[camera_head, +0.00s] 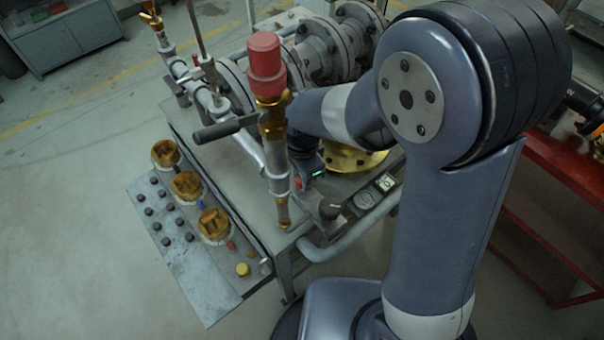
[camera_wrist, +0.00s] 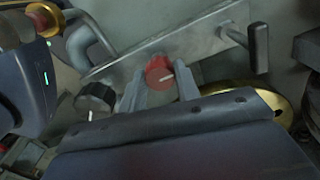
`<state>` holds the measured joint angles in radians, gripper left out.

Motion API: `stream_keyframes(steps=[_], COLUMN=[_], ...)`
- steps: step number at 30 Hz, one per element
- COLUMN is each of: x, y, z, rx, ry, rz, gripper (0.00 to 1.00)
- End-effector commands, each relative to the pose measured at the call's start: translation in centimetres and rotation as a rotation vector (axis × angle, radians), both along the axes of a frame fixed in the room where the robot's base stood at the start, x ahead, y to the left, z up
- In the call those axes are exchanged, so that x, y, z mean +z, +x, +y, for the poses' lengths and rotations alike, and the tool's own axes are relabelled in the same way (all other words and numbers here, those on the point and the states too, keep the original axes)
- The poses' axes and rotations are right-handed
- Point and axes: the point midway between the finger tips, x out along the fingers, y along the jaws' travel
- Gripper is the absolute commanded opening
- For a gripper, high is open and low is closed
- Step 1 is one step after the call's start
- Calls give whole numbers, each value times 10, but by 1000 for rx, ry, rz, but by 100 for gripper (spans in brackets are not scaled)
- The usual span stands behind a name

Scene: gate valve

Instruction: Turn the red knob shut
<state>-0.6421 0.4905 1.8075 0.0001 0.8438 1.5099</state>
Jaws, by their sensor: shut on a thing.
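The knob sits in front of a grey metal plate (camera_wrist: 205,38). In the head view my arm and a brass-and-steel pipe cover much of the gripper area, so I cannot make out the grip on the knob there.
A black round knob (camera_wrist: 95,100) is left of my fingers. A lever handle (camera_wrist: 258,48) stands to the right. In the head view, an upright pipe with a red cap (camera_head: 266,65) and a dark lever (camera_head: 225,129) stands close to my arm. Brass handwheels (camera_head: 187,186) line the bench's left side.

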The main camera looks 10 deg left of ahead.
Motion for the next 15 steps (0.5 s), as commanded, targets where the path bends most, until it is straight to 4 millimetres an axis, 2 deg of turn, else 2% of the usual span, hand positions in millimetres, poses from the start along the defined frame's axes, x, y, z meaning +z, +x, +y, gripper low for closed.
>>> stream_keyframes(steps=[13,14,15], x=[1,1,1], y=[0,0,0], z=[0,0,0], rx=[-13,-13,-12], ry=[1,1,1], rz=[-2,-2,-2], gripper=[8,31,35])
